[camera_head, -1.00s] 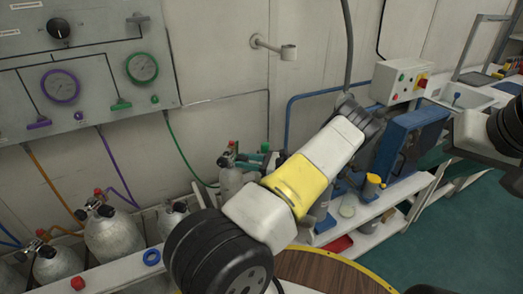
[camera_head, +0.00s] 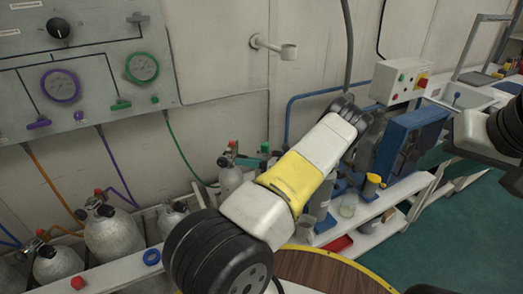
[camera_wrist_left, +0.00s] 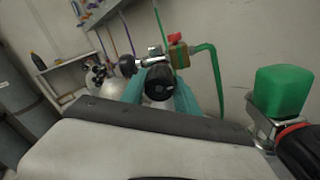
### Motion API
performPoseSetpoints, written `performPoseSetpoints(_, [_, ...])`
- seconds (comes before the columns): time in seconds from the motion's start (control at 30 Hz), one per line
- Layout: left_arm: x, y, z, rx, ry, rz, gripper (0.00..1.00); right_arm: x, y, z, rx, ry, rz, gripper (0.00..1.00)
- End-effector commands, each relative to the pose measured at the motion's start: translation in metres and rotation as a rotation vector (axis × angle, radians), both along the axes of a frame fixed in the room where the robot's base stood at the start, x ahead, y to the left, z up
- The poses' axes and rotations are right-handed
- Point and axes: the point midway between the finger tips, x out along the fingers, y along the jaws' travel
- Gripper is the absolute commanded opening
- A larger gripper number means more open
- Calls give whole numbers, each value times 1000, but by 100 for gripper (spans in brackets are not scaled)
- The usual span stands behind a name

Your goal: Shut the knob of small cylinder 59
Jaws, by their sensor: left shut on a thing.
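In the left wrist view the teal fingers of my left gripper (camera_wrist_left: 160,92) are on both sides of a round black knob (camera_wrist_left: 161,80) and shut on it. A pale cylinder (camera_wrist_left: 157,104) shows partly behind the knob. A brass valve with a red handle (camera_wrist_left: 175,38) and a green hose is just above. In the head view a small grey cylinder (camera_head: 229,180) with a red-topped valve stands by the wall; I cannot read its number. There my left gripper is mostly hidden near that cylinder.
A green knob (camera_wrist_left: 283,90) on a metal valve stands close on the right in the wrist view. Larger cylinders (camera_head: 112,235) stand at left in the head view, below the gauge panel (camera_head: 85,75). A blue-framed unit (camera_head: 408,140) is at right.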

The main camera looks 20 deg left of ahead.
Motion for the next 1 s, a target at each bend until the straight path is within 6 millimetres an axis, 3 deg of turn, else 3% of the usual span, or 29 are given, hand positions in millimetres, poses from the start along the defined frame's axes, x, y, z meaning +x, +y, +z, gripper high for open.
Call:
performPoseSetpoints(0.3, [0, 0, 0, 0, 3, 0, 0, 0, 0, 0, 0, 0, 0, 36])
performPoseSetpoints(0.33, [0, 0, 0, 0, 3, 0, 41, 0, 0, 0, 0, 0, 0, 36])
performPoseSetpoints(0.43, [0, 0, 0, 0, 2, 0, 59, 0, 0, 0, 0, 0, 0, 36])
performPoseSetpoints(0.77, [0, 0, 1, 0, 1, 0, 59, 0, 0, 0, 0, 0, 0, 36])
performPoseSetpoints(0.87, [0, 0, 9, 0, 0, 0, 59, 0, 0, 0, 0, 0, 0, 36])
performPoseSetpoints(1.0, [1, 0, 33, -1, -1, 0, 59, 0, 0, 0, 0, 0, 0, 36])
